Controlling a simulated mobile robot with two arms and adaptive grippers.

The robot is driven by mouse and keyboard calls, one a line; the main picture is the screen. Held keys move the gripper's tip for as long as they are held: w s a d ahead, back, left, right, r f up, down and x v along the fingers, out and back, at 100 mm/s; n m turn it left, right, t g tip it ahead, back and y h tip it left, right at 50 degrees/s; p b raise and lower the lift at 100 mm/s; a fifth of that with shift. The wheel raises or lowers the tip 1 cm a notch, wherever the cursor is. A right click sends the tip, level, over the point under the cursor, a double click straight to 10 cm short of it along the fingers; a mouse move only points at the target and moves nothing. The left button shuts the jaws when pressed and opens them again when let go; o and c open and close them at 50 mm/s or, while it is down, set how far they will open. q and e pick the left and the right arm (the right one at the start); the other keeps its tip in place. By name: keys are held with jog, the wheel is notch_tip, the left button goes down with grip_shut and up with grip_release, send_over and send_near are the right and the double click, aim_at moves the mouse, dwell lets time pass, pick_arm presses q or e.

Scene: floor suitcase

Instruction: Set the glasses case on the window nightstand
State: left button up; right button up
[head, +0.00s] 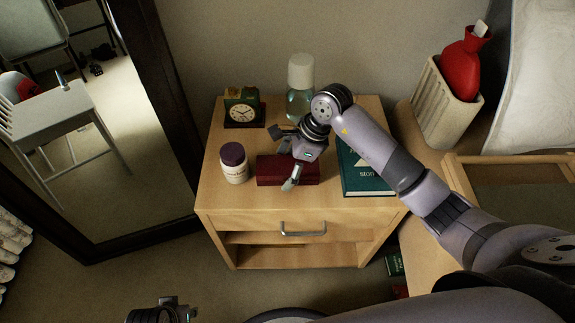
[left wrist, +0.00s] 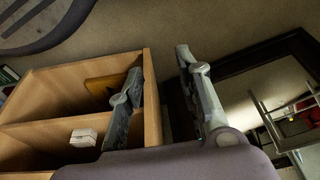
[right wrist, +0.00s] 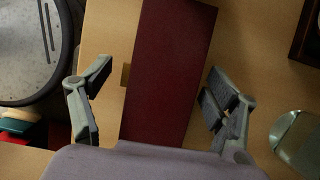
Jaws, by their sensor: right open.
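A dark red glasses case (head: 271,172) lies flat on the light wooden nightstand (head: 213,165), near the middle of its top. My right gripper (head: 283,160) is directly over it, fingers apart. In the right wrist view the case (right wrist: 172,62) lies between the two open fingers of my right gripper (right wrist: 160,85), with a gap on each side. My left gripper (left wrist: 160,65) is open and empty, low in front of the nightstand's open shelves. In the head view only a bit of my left gripper (head: 162,312) shows at the bottom edge.
A tall mirror (head: 100,150) is at left. A bin (head: 441,108) with a red hot-water bottle (head: 460,68) is at right.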

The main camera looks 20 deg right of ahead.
pick_arm(q)
jog(key=f, duration=0.2)
jog(key=s+f+p, duration=0.1)
jog(key=f, duration=0.2)
jog(key=shift+s+a+f, duration=0.1)
jog(key=shift+s+f, duration=0.1)
pick_arm(e)
jog(key=v, duration=1.2)
